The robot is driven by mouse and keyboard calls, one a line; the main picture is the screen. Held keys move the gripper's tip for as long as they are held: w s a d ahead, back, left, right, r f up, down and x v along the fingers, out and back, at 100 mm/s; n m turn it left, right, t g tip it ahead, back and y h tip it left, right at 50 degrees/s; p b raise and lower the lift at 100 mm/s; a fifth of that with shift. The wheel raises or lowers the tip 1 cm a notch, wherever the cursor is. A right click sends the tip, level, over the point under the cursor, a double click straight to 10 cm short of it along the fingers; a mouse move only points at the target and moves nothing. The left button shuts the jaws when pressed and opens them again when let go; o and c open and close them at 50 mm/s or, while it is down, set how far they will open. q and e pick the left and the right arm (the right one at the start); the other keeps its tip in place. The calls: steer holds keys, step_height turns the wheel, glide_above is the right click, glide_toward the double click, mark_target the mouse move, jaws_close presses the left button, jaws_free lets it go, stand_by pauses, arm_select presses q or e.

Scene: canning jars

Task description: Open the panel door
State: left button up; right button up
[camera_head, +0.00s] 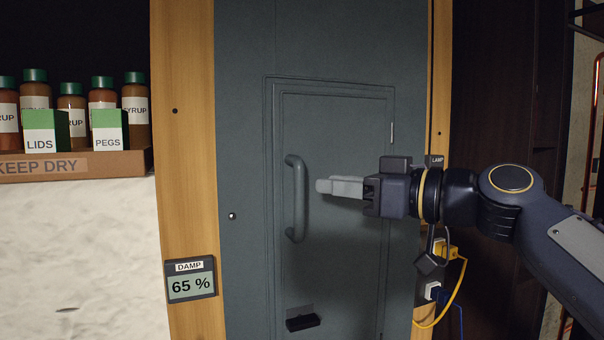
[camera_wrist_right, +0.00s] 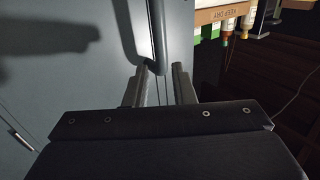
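The grey-green panel door (camera_head: 345,255) is set in a larger grey panel and looks closed, its edges flush with the frame. Its upright bar handle (camera_head: 299,200) is on the door's left side, and a hinge (camera_head: 392,133) shows on the right. My right gripper (camera_head: 322,187) reaches in from the right, its pale fingertips just right of the handle with a small gap. In the right wrist view the fingers (camera_wrist_right: 157,80) are spread apart, with the handle (camera_wrist_right: 157,35) ahead of them and nothing gripped. My left gripper is out of view.
At left, a shelf box (camera_head: 110,162) marked KEEP DRY holds syrup jars and small LIDS and PEGS boxes. A DAMP meter (camera_head: 190,279) reading 65 % is on the wooden post. A black latch-like block (camera_head: 303,322) sits low on the door. Yellow cable (camera_head: 462,275) hangs below my right arm.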

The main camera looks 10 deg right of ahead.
steer(key=p, duration=0.3)
glide_above(299, 229)
steer(key=shift+w, duration=0.55)
steer(key=shift+d, duration=0.1)
jaws_close()
